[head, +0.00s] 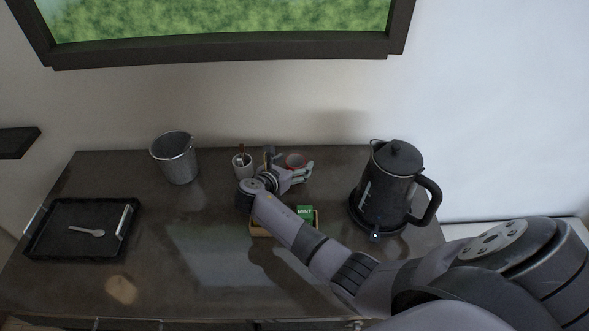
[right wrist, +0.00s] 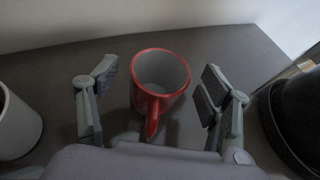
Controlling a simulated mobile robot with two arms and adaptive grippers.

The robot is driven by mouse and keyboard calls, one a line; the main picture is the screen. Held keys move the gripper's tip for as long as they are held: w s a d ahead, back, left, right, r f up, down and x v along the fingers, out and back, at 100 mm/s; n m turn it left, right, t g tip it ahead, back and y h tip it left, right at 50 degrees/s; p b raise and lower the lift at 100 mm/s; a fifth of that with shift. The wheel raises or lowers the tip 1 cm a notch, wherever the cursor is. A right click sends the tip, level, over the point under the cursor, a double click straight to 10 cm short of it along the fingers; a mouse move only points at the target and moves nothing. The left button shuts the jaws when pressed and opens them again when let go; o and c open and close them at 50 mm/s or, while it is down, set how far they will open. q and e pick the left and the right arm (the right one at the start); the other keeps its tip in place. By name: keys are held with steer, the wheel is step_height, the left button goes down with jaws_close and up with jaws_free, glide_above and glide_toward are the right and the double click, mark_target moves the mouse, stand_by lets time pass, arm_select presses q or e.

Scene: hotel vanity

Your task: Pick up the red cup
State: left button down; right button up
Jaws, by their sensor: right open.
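The red cup (right wrist: 160,75) stands upright in the right wrist view, with a pale grey inside and its red handle turned toward my gripper. In the head view the red cup (head: 295,159) shows only in part, behind my right gripper (head: 290,172). In the right wrist view my right gripper (right wrist: 157,95) is open, one finger on each side of the cup, with visible gaps to it. Nothing is held. My left gripper is not in view.
A white cup (head: 242,166) with a stick in it stands left of my gripper. A dark kettle (head: 392,185) stands to the right. A box with a green mint packet (head: 305,212) lies under my forearm. A metal bucket (head: 176,160) and black tray (head: 75,252) are farther left.

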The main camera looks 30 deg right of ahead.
steer(key=shift+w+d+f, duration=0.3)
steer(key=shift+d, duration=0.3)
steer(key=shift+c, duration=0.3)
steer(key=c, duration=1.2)
steer(key=shift+r, duration=0.1)
steer(key=shift+c, duration=0.3)
steer(key=shift+r, duration=0.1)
